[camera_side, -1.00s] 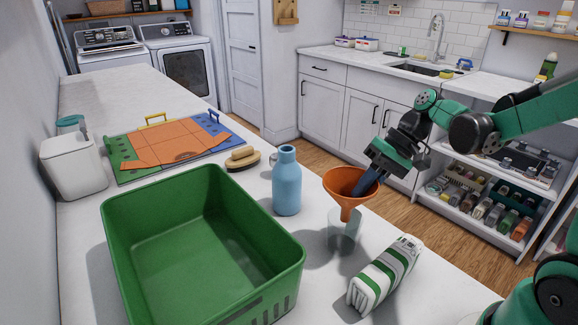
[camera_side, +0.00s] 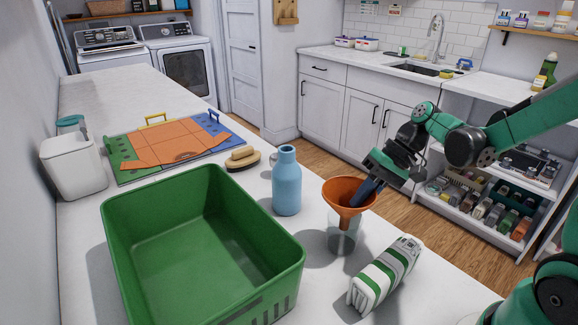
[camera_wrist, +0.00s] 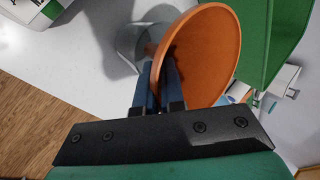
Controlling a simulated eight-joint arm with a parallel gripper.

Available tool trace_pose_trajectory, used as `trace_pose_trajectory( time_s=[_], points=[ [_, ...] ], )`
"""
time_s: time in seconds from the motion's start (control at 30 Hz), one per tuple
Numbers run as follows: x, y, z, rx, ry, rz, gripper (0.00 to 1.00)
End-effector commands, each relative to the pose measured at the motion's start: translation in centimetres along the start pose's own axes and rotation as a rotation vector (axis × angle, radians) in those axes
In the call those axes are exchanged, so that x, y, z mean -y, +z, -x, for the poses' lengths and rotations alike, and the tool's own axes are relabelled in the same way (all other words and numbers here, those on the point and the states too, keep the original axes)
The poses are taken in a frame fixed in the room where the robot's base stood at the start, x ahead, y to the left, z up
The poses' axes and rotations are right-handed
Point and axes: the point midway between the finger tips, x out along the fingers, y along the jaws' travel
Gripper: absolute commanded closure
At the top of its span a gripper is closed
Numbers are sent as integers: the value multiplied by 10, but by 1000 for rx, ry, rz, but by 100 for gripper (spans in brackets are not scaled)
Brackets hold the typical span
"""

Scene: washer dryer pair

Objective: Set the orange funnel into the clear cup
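The orange funnel (camera_side: 343,188) is upright or slightly tilted, its wide mouth up, over the clear cup (camera_side: 346,245) on the white counter. Its spout shows through the cup's clear wall and seems to be inside the rim. My gripper (camera_side: 362,192) reaches in from the right, its blue fingers at the funnel's near right side. In the wrist view, the fingers (camera_wrist: 159,72) are close together at the funnel (camera_wrist: 208,55), which hides part of the cup (camera_wrist: 129,42). The exact contact of fingers and funnel is partly hidden.
A blue bottle (camera_side: 287,185) stands just left of the funnel. A green-striped white packet (camera_side: 386,274) lies in front of the cup. A large green bin (camera_side: 205,240) fills the left front. A wooden brush (camera_side: 243,158) and a colored folding board (camera_side: 165,143) lie behind.

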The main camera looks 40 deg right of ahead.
Motion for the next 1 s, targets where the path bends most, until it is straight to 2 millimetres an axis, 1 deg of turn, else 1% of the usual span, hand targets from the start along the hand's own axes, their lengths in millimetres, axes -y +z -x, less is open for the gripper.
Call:
trace_pose_trajectory(
  time_s=[1.0],
  points=[
    [-12,-1,-17,0,0,0,100]
  ],
)
